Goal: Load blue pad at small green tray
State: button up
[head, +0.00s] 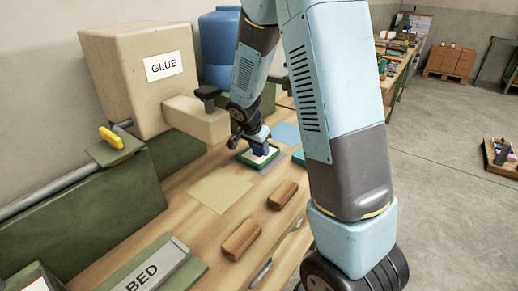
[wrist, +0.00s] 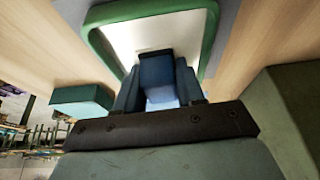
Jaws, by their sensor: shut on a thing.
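The small green tray (head: 259,166) has a white floor and lies on a grey-blue mat on the wooden bench. Its green rim (wrist: 99,43) and white floor fill the top of the wrist view. My gripper (head: 256,143) points down at the tray, and its tips are over the white floor. In the wrist view my gripper (wrist: 158,84) is shut on the blue pad (wrist: 157,69), a small blue block between the dark blue fingers. The pad looks over or on the tray floor; I cannot tell whether it touches. In the head view the fingers mostly hide it.
A teal block (wrist: 82,101) stands beside the tray. A pale yellow sheet (head: 220,190), a light blue sheet (head: 286,134) and two wooden blocks (head: 241,238) lie on the bench. The beige GLUE machine (head: 135,75) and a blue barrel (head: 219,45) stand close behind.

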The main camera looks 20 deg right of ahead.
jog(key=shift+r, duration=3.5)
